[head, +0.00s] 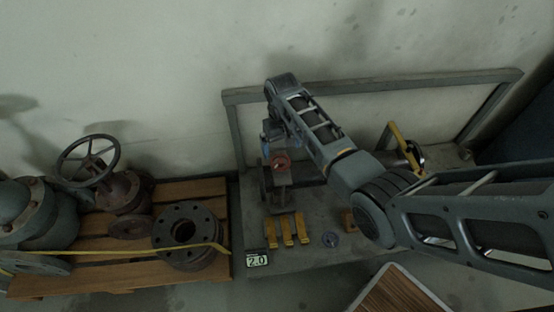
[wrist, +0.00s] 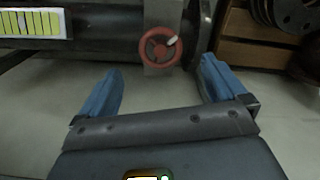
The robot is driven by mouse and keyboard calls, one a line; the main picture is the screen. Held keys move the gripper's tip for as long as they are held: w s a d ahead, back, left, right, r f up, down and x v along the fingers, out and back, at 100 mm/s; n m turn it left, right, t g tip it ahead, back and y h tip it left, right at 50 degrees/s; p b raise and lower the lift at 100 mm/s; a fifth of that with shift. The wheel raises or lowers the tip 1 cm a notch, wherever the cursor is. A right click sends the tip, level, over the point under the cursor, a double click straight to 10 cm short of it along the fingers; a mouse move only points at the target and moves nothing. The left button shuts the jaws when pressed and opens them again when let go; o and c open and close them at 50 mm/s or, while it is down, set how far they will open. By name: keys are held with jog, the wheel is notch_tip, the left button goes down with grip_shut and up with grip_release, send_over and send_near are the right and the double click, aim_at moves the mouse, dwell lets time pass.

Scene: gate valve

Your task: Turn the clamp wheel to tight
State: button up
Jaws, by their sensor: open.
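The clamp wheel (wrist: 160,48) is a small red handwheel with spokes and a pale mark at its upper right. It sits on a grey block on the bench and also shows in the head view (head: 281,162), partly hidden by my arm. My gripper (wrist: 162,88) is open in the wrist view, its two blue fingers spread wide. The wheel lies beyond the fingertips, between them in the picture and apart from them. In the head view, my gripper is largely hidden behind my wrist, beside the wheel.
A wooden pallet (head: 110,265) at left holds a large handwheel valve (head: 88,160) and a flange (head: 188,235). A wall stands behind the bench.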

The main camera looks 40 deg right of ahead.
aim_at(281, 162)
notch_tip(281, 162, down, 7)
jog(key=shift+r+b, duration=0.15)
jog(key=shift+b, duration=1.1)
jog(key=shift+c, duration=0.2)
jog(key=c, duration=1)
